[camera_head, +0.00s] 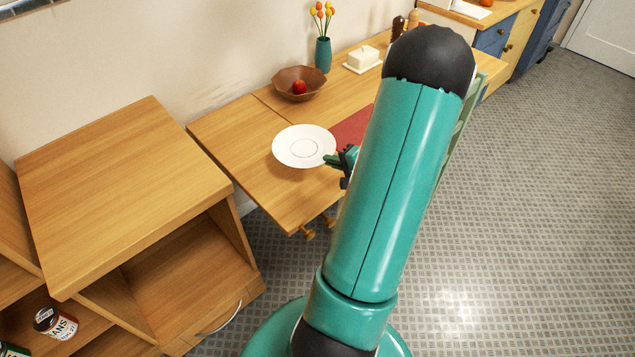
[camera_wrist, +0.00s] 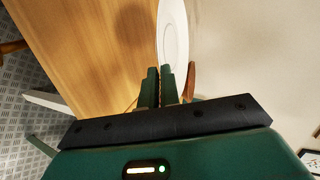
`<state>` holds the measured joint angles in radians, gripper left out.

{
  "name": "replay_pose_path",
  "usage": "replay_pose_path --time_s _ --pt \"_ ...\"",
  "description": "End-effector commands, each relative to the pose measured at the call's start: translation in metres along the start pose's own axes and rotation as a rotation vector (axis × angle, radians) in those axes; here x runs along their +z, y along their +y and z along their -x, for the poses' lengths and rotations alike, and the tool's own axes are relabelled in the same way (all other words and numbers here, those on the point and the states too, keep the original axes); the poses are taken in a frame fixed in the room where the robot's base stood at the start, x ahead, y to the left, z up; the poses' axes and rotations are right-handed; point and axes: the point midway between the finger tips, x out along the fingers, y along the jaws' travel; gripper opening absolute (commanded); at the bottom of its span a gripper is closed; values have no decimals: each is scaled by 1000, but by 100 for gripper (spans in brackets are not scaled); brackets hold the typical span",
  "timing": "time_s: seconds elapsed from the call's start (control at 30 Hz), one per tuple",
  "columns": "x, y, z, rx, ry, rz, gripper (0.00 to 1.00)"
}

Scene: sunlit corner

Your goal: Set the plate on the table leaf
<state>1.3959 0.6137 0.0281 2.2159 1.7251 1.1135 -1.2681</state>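A white round plate (camera_head: 304,146) is over the wooden table leaf (camera_head: 235,140) at the table's near left end. In the wrist view the plate (camera_wrist: 173,30) appears nearly edge-on, and a dark shadow on the wood beside it suggests it is held above the surface. My gripper (camera_head: 340,160) is at the plate's right rim. In the wrist view its fingers (camera_wrist: 160,84) are close together on the plate's rim. My arm hides part of the leaf's right side and the table behind it.
A brown bowl (camera_head: 300,83) with a red fruit stands behind the plate. A teal vase (camera_head: 323,54), a butter dish (camera_head: 362,59) and a red mat (camera_head: 354,128) are on the table. A wooden cabinet (camera_head: 120,185) stands left. The leaf's left part is bare.

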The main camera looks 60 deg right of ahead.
Motion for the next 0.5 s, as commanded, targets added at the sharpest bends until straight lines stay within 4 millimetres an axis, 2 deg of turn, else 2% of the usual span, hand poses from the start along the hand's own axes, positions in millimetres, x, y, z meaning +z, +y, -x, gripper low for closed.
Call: replay_pose_path --time_s 0.03,0.17,0.37,0.5 --pt "9 10 -6 1 -4 -8 0" --pt "25 24 -19 1 -3 -5 0" --pt "36 35 -29 0 -3 -2 0" --pt "40 53 -38 1 -2 -4 0"
